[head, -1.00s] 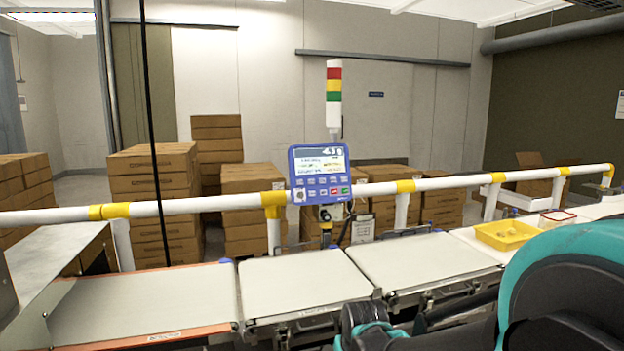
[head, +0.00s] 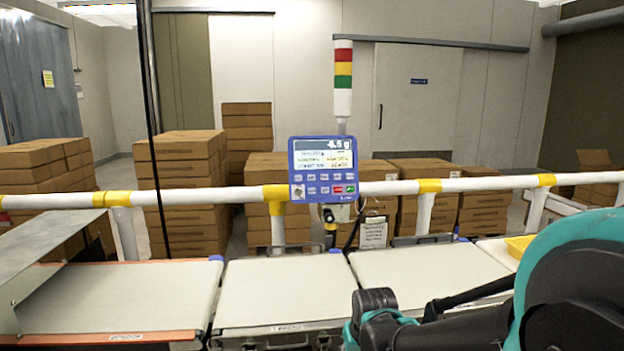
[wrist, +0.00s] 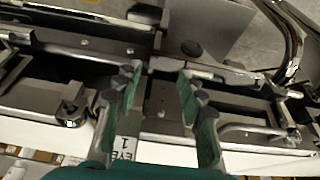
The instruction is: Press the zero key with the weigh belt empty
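The blue control panel (head: 323,168) with the keys is mounted at the white rail, behind the belts. Its screen shows a reading that looks like -6.5 g, and its small key labels are too small to read. The weigh belt (head: 283,292) in the middle is bare. In the wrist view my gripper (wrist: 160,75) is open and empty, its two fingers apart above the metal frame parts beside a belt. The gripper is away from the panel. In the head view my arm fills the lower right and the fingertips cannot be made out.
A white rail (head: 380,188) with yellow joints runs across behind the belts. The left belt (head: 120,295) and right belt (head: 425,272) are bare where seen. A yellow tray (head: 518,246) is partly hidden at right. A signal tower (head: 343,80) stands above the panel; cartons (head: 180,190) stand behind.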

